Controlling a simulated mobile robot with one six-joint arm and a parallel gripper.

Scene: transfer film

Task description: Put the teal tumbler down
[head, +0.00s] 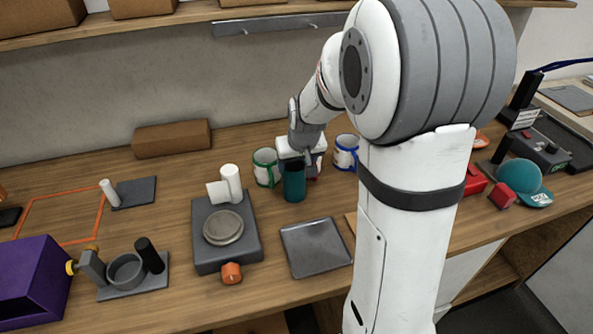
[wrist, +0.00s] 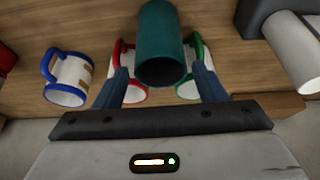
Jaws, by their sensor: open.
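The teal tumbler (head: 294,181) stands upright on the wooden counter, just in front of my gripper (head: 300,160) in the head view. In the wrist view the tumbler (wrist: 160,45) lies between the two fingers of my gripper (wrist: 160,70). The fingers are spread, with a visible gap on each side of it. Whether its base touches the wood is hard to make out.
A green-handled mug (head: 265,167) stands left of the tumbler and a blue-handled mug (head: 345,152) right. A red-handled mug (wrist: 125,92) is close behind. A grey tray (head: 316,248) and a scale (head: 227,250) are in front.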

